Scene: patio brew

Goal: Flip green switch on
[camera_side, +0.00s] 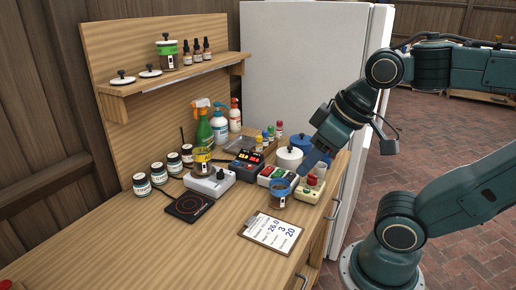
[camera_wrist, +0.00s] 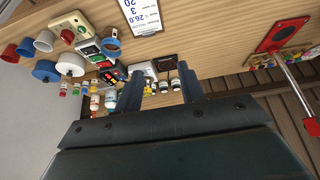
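A small white switch box (camera_side: 271,175) with red and green parts stands among the devices on the wooden bench in the side view. It also shows in the upper left of the wrist view as a box with a green patch (camera_wrist: 88,49). The switch's exact position is too small to tell. My gripper (camera_side: 311,165) is above the right part of the devices, just right of the switch box in the side view. In the wrist view, the two fingers of my gripper (camera_wrist: 161,90) are apart, with nothing between them.
A beige box with a red knob (camera_side: 310,188) and a brown-filled jar (camera_side: 280,193) stand close to the switch box. White and blue round containers (camera_side: 289,158) are behind it. A clipboard (camera_side: 271,232) lies in front.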

